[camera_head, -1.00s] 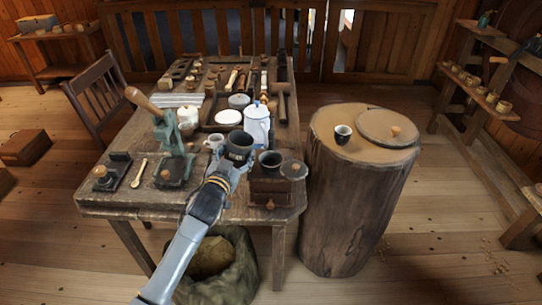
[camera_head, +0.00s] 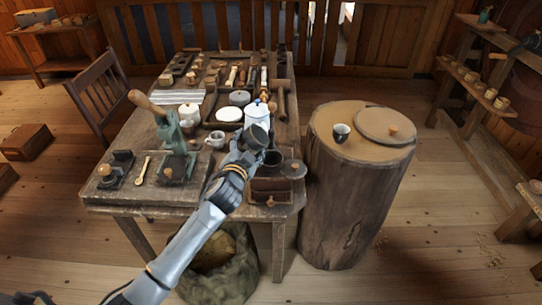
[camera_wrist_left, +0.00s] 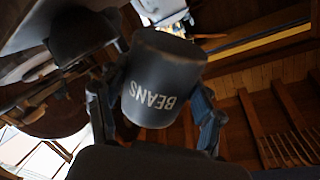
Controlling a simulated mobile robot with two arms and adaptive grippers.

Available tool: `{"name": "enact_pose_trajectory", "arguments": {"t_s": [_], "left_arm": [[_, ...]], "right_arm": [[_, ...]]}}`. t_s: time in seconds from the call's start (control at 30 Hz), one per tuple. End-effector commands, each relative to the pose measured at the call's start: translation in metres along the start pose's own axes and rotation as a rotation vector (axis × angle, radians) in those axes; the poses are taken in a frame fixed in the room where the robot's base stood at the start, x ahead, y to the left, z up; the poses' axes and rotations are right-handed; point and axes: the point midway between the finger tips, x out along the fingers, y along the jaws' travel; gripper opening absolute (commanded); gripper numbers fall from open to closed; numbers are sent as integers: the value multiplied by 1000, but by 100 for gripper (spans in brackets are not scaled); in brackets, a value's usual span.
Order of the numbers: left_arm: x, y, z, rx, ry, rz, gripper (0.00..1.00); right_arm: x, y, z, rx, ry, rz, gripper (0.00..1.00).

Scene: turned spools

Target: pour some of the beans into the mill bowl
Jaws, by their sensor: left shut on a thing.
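My left gripper (camera_head: 250,143) is shut on the dark bean cup (camera_head: 257,134). In the left wrist view the cup (camera_wrist_left: 163,78) sits between both fingers (camera_wrist_left: 158,115), with the word BEANS upside down on its side. The cup is tilted and held above the table, just up and left of the mill bowl (camera_head: 273,160) in the head view. The dark bowl sits on the wooden mill box (camera_head: 270,189), partly hidden by my gripper. No beans can be made out inside the cup or falling. My right gripper is not in view.
A white-and-blue pot (camera_head: 257,114) stands close behind the cup. A small mug (camera_head: 216,140) and a green press (camera_head: 174,143) stand to the left. A sack (camera_head: 215,260) sits below the table edge.

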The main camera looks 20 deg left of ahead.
Motion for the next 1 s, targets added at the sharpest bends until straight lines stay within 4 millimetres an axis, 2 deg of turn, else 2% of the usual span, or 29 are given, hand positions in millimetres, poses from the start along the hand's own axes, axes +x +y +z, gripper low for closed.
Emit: {"name": "enact_pose_trajectory", "arguments": {"t_s": [0.67,0.83,1.0], "left_arm": [[-1,-8,-13,332,-74,-2,32],[0,-2,-9,414,-93,-1,32],[0,-1,-11,495,-112,-1,32]], "right_arm": [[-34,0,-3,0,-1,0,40],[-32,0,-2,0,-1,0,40],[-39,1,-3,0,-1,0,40]]}}
